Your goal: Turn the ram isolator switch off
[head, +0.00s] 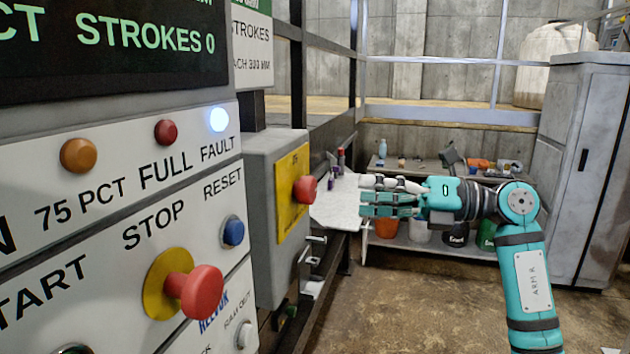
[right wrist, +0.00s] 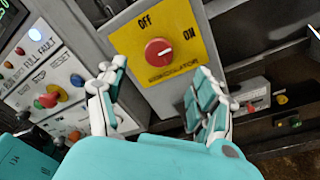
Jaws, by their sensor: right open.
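The ram isolator switch is a red rotary knob (right wrist: 158,51) on a yellow plate (right wrist: 183,22) marked OFF at upper left and ON at right. Its white pointer mark faces right, toward ON. In the head view the red knob (head: 304,189) sticks out from the side of a grey box. My right gripper (head: 366,196) is to the right of the knob, its fingers pointing left. In the right wrist view the right gripper (right wrist: 158,82) is open and empty, its fingers spread below the knob and apart from it. My left gripper is not in view.
A control panel (head: 110,220) with a red mushroom stop button (head: 200,290) and a lit fault lamp (head: 219,119) stands at left. A bench (head: 440,245) with bottles and buckets is behind my gripper. A grey cabinet (head: 585,160) stands at right.

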